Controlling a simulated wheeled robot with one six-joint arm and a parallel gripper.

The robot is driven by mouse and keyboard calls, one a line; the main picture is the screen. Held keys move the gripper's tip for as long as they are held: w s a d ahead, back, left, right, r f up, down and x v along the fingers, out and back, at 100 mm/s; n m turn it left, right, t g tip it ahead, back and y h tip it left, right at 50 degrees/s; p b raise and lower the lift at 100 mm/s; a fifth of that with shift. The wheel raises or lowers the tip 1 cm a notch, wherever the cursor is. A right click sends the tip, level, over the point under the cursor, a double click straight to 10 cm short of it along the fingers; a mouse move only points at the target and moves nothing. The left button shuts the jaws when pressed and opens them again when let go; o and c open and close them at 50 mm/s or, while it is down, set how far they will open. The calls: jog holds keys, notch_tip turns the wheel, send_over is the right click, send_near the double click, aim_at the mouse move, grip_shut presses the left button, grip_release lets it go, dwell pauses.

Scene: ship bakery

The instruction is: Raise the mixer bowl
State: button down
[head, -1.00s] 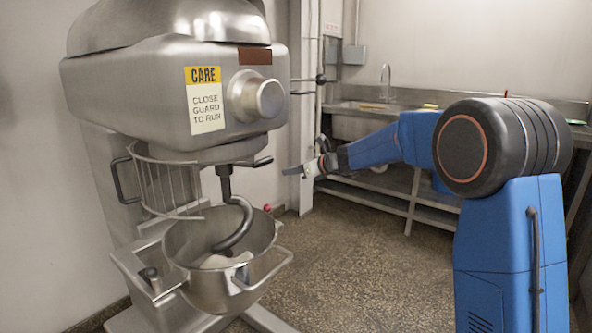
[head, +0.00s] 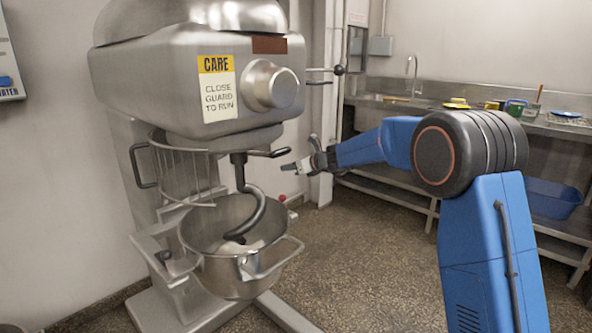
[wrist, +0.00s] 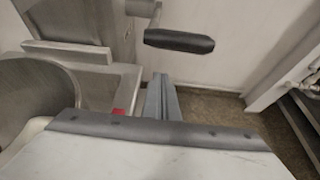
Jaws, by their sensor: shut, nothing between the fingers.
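The steel mixer bowl (head: 215,272) sits low in its cradle, below the mixer head (head: 160,85), with pale dough (head: 238,247) inside. The dough hook (head: 250,218) hangs down into it. A red knob (head: 282,198) shows just right of the bowl rim; a red piece (wrist: 118,112) also shows in the wrist view. My gripper (head: 291,167) is shut and empty, above and right of the bowl, apart from it in the picture. In the wrist view, the bowl (wrist: 35,98) is at the left and a black handle (wrist: 180,42) is at the top. A large pale part hides the bottom.
The wire guard (head: 185,175) hangs under the mixer head. A black-knobbed lever (head: 338,70) sticks out at the head's right. A steel sink counter (head: 400,100) runs along the back, with a blue tub (head: 552,198) beneath. The floor (head: 370,255) between is clear.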

jog(key=r, duration=0.1)
jog(key=w+a+r, duration=0.1)
jog(key=shift+a+r, duration=0.2)
jog(key=shift+r, duration=0.2)
notch_tip(320, 180, up, 10)
jog(key=w+a, duration=0.1)
jog(key=a, duration=0.1)
jog(key=shift+w+r, duration=0.25)
jog(key=shift+w, duration=0.1)
jog(key=shift+f, duration=0.15)
